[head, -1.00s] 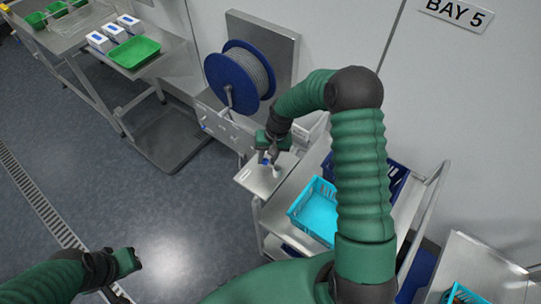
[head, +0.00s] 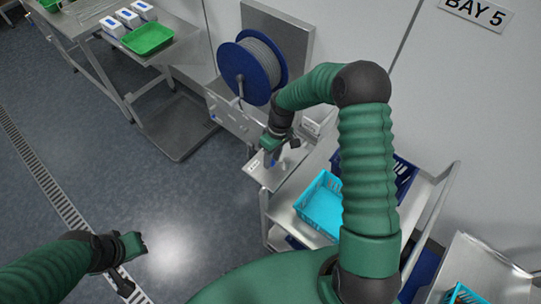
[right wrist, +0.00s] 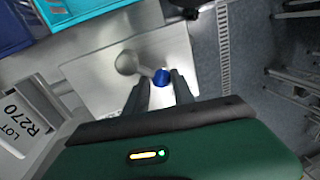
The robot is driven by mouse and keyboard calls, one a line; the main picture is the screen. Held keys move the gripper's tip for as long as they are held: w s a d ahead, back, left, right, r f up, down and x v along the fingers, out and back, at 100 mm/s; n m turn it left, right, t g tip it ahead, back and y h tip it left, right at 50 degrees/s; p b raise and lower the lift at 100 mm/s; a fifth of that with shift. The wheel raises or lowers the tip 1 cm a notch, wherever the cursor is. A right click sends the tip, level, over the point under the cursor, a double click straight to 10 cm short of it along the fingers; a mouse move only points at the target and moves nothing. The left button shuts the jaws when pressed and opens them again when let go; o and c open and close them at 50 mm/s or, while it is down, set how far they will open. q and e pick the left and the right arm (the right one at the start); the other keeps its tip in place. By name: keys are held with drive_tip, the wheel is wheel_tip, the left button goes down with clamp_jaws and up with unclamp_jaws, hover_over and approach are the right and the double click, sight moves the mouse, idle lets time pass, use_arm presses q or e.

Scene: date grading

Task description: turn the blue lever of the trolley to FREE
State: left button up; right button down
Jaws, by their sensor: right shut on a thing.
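The trolley's blue lever shows as a round blue knob (right wrist: 161,77) on a short pale arm. The arm comes from a grey hub (right wrist: 127,62) on a flat metal plate (right wrist: 95,72). In the head view only a bit of blue shows (head: 273,163), at the tip of my right gripper (head: 270,154). In the right wrist view its two fingers (right wrist: 158,88) stand either side of the knob, shut on it. The label on the plate is too small to read. My left gripper (head: 133,262) hangs empty over the floor at lower left; its jaw opening is unclear.
The trolley carries a cyan crate (head: 322,208) and a dark blue crate (head: 405,176) beside my right arm. A blue cable reel (head: 250,68) stands behind the plate. A bench with a green tray (head: 147,39) is at upper left.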

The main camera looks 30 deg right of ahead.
drive_tip(key=shift+s+d+f+n, duration=0.15)
drive_tip(key=shift+s+d+n, duration=0.1)
drive_tip(key=shift+s+n, duration=0.15)
drive_tip(key=c, duration=1.3)
unclamp_jaws()
drive_tip(key=shift+c, duration=0.2)
drive_tip(key=shift+o, duration=1.6)
drive_tip(key=shift+d, duration=0.15)
drive_tip(key=shift+w+r, duration=0.15)
drive_tip(key=shift+r, duration=0.25)
use_arm(q)
drive_tip(key=f+b, duration=0.3)
drive_tip(key=shift+s+d, duration=0.1)
drive_tip(key=shift+d, duration=0.15)
use_arm(e)
drive_tip(key=w+d+r, duration=0.1)
drive_tip(key=d+r, duration=0.2)
drive_tip(key=r, duration=1.2)
drive_tip(key=shift+r, duration=0.4)
drive_tip(key=shift+d, duration=0.1)
